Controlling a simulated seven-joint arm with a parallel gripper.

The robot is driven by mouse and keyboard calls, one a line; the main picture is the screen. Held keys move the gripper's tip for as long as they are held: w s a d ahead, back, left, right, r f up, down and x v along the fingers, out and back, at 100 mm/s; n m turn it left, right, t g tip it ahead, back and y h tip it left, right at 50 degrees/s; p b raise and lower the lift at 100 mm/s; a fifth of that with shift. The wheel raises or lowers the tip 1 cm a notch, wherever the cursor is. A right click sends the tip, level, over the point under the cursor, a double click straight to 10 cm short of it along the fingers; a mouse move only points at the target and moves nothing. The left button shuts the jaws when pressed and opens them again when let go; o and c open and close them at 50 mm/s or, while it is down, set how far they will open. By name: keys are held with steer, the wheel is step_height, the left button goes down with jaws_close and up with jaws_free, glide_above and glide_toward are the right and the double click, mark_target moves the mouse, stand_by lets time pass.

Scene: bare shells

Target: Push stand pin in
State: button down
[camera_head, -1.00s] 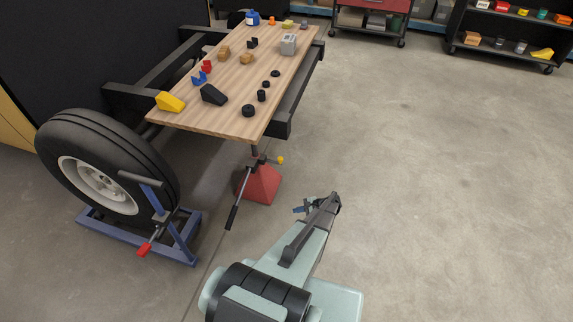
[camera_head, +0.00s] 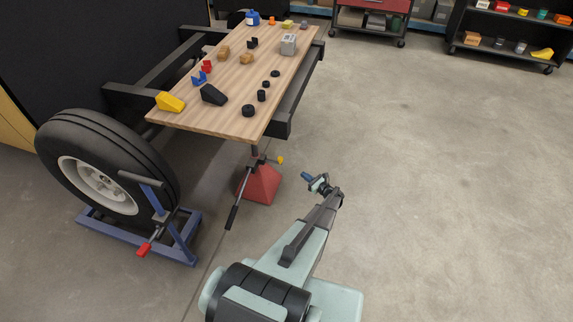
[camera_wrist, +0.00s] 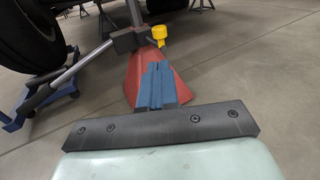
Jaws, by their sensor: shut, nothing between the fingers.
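The red stand (camera_head: 259,184) is on the floor under the near end of the wooden-topped frame; it also shows in the wrist view (camera_wrist: 133,78). The stand pin has a yellow knob (camera_head: 280,160) sticking out on the right of the stand's top, clear in the wrist view (camera_wrist: 159,36). How deep the pin sits cannot be told. My gripper (camera_head: 306,175) is shut and empty, its blue fingers apart from the knob, to its right and nearer me. In the wrist view the shut fingers (camera_wrist: 157,66) point toward the stand, just below the knob, and hide part of the stand.
A grey lever handle (camera_head: 238,202) slopes down left from the stand's top. A tire (camera_head: 108,165) on a blue wheel dolly (camera_head: 185,240) stands at left. The wooden top (camera_head: 205,118) carries several small parts. The floor at right is clear.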

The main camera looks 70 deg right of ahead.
mark_target(282, 161)
steer(key=shift+w, duration=0.1)
stand_by(0.4)
steer(key=x, duration=1.3)
steer(key=shift+w+d, duration=0.2)
steer(key=shift+w, duration=0.15)
steer(key=shift+w, duration=2.7)
steer(key=v, duration=1.4)
steer(key=shift+s, duration=0.35)
